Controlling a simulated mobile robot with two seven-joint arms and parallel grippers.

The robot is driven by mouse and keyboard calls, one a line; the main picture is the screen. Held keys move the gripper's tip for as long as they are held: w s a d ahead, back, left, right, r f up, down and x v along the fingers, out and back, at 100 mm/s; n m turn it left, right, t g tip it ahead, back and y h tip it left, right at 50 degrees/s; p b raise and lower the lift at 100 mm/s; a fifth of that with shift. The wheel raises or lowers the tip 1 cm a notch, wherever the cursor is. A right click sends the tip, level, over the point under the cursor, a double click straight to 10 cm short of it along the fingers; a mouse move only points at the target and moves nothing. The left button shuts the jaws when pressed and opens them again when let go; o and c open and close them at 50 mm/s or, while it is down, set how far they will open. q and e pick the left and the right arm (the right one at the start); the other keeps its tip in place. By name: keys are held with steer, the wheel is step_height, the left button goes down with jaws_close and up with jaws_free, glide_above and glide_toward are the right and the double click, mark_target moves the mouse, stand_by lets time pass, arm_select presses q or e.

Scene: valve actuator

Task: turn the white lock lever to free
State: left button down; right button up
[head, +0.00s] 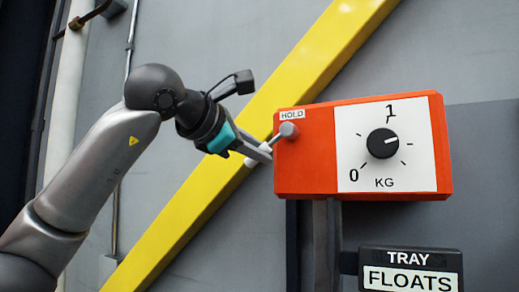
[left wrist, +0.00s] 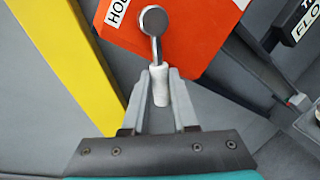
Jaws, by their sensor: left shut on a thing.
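The white lock lever (head: 278,138) is on the left end of the orange box (head: 307,165). Its round grey pivot (head: 289,130) sits just under a HOLD label (head: 292,114), and the lever slants down and left from it. In the left wrist view the lever's white grip (left wrist: 160,88) hangs from a grey stem, below the pivot. My left gripper (head: 266,153) is shut on this grip, with one finger on each side in the left wrist view (left wrist: 160,90). The fingers partly hide the grip in the head view. My right gripper is in neither view.
The box front has a black knob (head: 382,143) on a white KG dial, pointing right and slightly up. A sign reading TRAY FLOATS (head: 410,270) is below right. A yellow diagonal beam (head: 240,140) crosses the grey wall behind my left gripper.

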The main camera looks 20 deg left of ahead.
arm_select(q)
steer(key=shift+r, duration=0.15)
steer(key=c, duration=0.7)
jaws_free()
steer(key=shift+s, duration=0.1)
steer(key=b+v, duration=0.2)
steer(key=v, duration=1.3)
steer(key=shift+b, duration=0.4)
